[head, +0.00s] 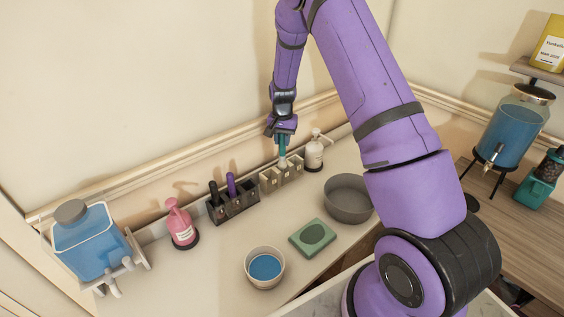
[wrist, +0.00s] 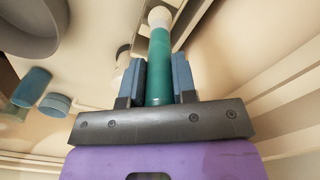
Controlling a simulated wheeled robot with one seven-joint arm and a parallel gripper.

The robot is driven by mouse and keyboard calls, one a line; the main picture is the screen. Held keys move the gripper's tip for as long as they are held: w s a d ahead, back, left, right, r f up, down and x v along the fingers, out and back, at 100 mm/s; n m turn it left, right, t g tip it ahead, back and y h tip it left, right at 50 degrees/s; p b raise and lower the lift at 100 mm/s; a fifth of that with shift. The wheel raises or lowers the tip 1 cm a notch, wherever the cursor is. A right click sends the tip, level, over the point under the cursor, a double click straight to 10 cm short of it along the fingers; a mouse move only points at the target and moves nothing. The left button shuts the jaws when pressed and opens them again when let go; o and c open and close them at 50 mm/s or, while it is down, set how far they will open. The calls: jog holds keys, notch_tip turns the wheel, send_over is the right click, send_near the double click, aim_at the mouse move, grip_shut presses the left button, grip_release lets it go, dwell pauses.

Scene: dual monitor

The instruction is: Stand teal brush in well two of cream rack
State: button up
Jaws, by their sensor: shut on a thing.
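The teal brush (head: 283,144) hangs roughly upright in my gripper (head: 281,131), with its pale end down. In the wrist view my gripper (wrist: 158,85) is shut on its teal handle (wrist: 160,60), and the pale end (wrist: 160,17) points away from the jaws. The cream rack (head: 270,184) stands near the back wall directly under the brush. The brush's lower end is at the rack's top; I cannot tell whether it is inside a well or just above, nor which well it lines up with.
A dark rack (head: 237,210) with a black and a purple brush stands left of the cream rack. A white pump bottle (head: 314,153) stands close on its right. A grey bowl (head: 348,199), green dish (head: 312,238), blue-filled cup (head: 264,267) and pink bottle (head: 181,224) are around.

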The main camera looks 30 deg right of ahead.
jog(key=shift+f, duration=3.3)
jog(key=o, duration=0.9)
jog(key=shift+f, duration=0.15)
jog(key=shift+c, duration=0.2)
notch_tip(320, 180, up, 12)
jog(key=shift+r, duration=0.15)
notch_tip(320, 180, up, 15)
jog(key=n+t, duration=0.1)
jog(key=n, duration=0.1)
send_over(282, 160)
jog(key=s+a, duration=0.3)
jog(key=s, duration=0.3)
jog(key=s+a+r+n+t, duration=0.2)
jog(key=s+r, duration=0.6)
jog(key=r, duration=0.1)
jog(key=s+a+r+n, duration=0.1)
jog(key=s+r, duration=0.1)
jog(key=s, duration=0.6)
jog(key=s+a+r+n+t, duration=0.1)
jog(key=s+a+r+n, duration=0.1)
jog(key=s, duration=0.7)
jog(key=s+a+r+n+t, duration=0.1)
jog(key=s+r, duration=0.2)
jog(key=s, duration=0.5)
jog(key=shift+s+a+n, duration=0.15)
jog(key=shift+s+n, duration=0.05)
jog(key=shift+n, duration=0.1)
